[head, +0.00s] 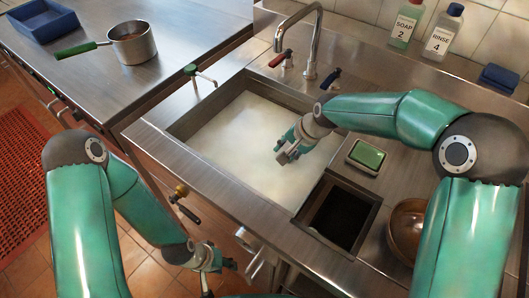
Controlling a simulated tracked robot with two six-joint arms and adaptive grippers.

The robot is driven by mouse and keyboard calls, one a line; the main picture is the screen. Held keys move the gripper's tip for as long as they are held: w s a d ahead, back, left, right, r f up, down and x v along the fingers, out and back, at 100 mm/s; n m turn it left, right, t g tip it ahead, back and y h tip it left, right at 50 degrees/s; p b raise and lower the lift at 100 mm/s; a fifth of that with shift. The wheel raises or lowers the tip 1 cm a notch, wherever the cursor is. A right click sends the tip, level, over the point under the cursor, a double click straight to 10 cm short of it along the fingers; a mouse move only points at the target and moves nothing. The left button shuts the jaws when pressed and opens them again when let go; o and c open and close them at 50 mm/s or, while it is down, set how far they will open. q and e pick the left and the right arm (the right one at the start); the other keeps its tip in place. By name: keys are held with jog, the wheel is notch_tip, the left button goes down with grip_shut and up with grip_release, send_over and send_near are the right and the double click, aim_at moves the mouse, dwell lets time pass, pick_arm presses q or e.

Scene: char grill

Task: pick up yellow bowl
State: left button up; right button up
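No clearly yellow bowl shows in the head view. A brownish metal bowl (402,236) sits on the steel counter at the right, partly hidden behind my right arm. My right gripper (284,158) is over the sink of cloudy whitish water, left of the bowl and apart from it; its fingers are too small to judge. My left gripper (220,279) is low in front of the sink unit, far from the bowl; its fingers look spread, with nothing seen between them.
The sink (183,131) has a tall faucet (316,40) behind it. A dark square opening (340,216) and a green sponge (367,155) lie right of it. A pot (133,46) and blue tray (42,22) stand at left. Soap (405,26) and rinse (442,38) bottles stand behind.

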jog(key=shift+p+x, duration=0.5)
jog(key=shift+x, duration=2.1)
jog(key=shift+s+d, duration=0.1)
jog(key=shift+d, duration=0.05)
grip_shut()
